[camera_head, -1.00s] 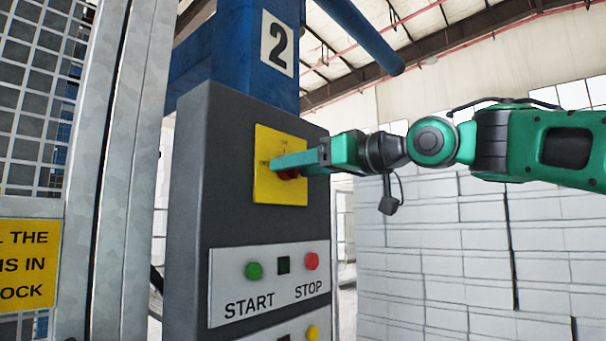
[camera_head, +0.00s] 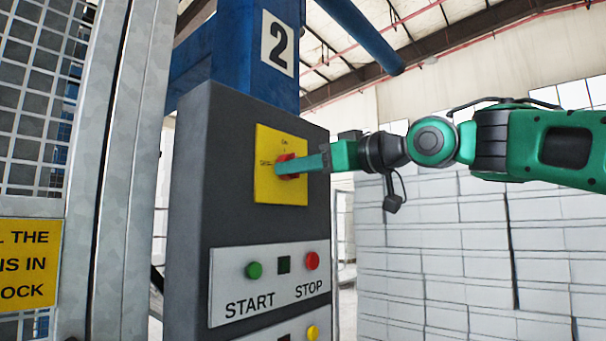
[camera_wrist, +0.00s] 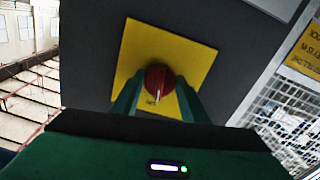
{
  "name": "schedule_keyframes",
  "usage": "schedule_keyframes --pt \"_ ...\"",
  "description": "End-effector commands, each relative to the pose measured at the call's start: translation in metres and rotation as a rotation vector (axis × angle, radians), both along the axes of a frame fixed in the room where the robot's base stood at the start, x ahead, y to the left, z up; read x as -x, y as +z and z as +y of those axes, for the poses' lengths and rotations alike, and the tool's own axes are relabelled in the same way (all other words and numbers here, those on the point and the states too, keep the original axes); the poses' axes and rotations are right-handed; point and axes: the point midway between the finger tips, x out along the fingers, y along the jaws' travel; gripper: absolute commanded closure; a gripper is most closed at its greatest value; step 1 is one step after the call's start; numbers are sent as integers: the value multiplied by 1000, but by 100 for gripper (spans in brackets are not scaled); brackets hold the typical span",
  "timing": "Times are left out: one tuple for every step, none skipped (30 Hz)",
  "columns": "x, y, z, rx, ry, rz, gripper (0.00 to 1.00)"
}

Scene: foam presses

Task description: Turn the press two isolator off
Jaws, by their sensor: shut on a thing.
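The press two isolator is a red rotary knob (camera_head: 287,159) on a yellow plate (camera_head: 266,190), set in the dark grey control box under the number 2 sign. My gripper (camera_head: 283,168) is at the knob, with its green fingers reaching in from the right. In the wrist view the red knob (camera_wrist: 158,80) sits between my two fingers (camera_wrist: 157,92), with a white pointer line on it. My gripper is shut on the knob. In the head view the fingers hide part of the knob and some of the plate's lettering.
Below is a panel (camera_head: 228,287) with a green START button (camera_head: 254,270) and a red STOP button (camera_head: 312,260). A mesh guard (camera_head: 33,105) with a yellow sign (camera_head: 28,264) stands at left. White stacked blocks (camera_head: 440,260) fill the right background.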

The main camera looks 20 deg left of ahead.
Motion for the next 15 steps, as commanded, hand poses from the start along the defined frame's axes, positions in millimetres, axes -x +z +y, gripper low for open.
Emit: schedule_keyframes --pt "-3 0 -2 13 -7 -35 82" --pt "-3 0 -2 24 -7 -58 82" --pt "-4 0 -2 37 -7 -92 82" --pt "-4 0 -2 48 -7 -118 82" --pt "-4 0 -2 59 -7 -143 82" --pt "-4 0 -2 73 -8 -180 82" --pt "-4 0 -2 84 -7 -205 82" --pt "-4 0 -2 95 -7 -232 82" --pt "-4 0 -2 110 -7 -267 82" --pt "-4 0 -2 121 -7 -294 82" --pt "-4 0 -2 132 -7 -320 82" --pt "-5 0 -2 147 -8 -355 82" --pt "-5 0 -2 158 -8 -382 82" --pt "-5 1 -3 169 -8 -409 82" --pt "-5 1 -3 183 -8 -443 82"
